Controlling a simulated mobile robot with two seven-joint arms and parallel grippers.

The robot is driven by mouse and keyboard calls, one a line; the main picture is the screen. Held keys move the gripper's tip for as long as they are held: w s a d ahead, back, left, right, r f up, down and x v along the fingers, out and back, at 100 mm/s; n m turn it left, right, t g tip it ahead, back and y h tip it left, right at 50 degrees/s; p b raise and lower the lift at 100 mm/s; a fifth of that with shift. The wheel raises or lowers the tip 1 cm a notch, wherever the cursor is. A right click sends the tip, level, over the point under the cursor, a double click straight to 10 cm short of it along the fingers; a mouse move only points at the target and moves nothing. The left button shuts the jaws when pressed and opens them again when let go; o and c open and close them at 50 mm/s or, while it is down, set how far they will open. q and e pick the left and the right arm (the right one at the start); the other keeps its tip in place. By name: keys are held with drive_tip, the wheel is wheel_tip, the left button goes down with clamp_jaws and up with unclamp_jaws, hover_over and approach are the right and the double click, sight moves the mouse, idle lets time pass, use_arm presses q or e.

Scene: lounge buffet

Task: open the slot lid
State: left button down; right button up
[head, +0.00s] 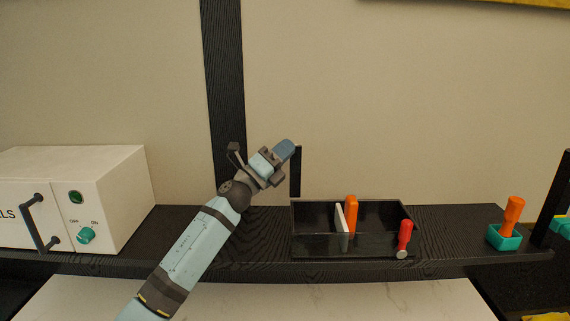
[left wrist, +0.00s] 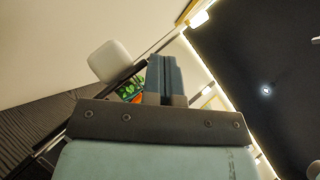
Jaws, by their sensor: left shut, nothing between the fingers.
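My left gripper (head: 287,149) is raised above the shelf, left of and above a black open box (head: 318,246). Its fingers are shut and empty; they also show closed together in the left wrist view (left wrist: 166,76). A thin dark upright piece (head: 297,172) stands just beside the fingertips, above the box's back left corner. I cannot tell whether the fingers touch it, or whether it is the slot lid. The box holds a white divider-like plate (head: 341,218) and an orange handle (head: 351,213). A red-handled item (head: 405,236) leans at its right front. My right gripper is out of view.
A white cabinet (head: 120,195) with a dark handle (head: 38,222) and a green knob (head: 86,235) stands at left. A teal holder (head: 503,239) with an orange handle (head: 513,211) sits at right. The dark shelf (head: 455,237) is clear between box and holder.

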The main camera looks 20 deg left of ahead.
use_arm(q)
drive_tip(key=shift+w+a+r+b, duration=0.1)
drive_tip(key=shift+w+a+b, duration=0.25)
drive_tip(key=shift+w, duration=0.4)
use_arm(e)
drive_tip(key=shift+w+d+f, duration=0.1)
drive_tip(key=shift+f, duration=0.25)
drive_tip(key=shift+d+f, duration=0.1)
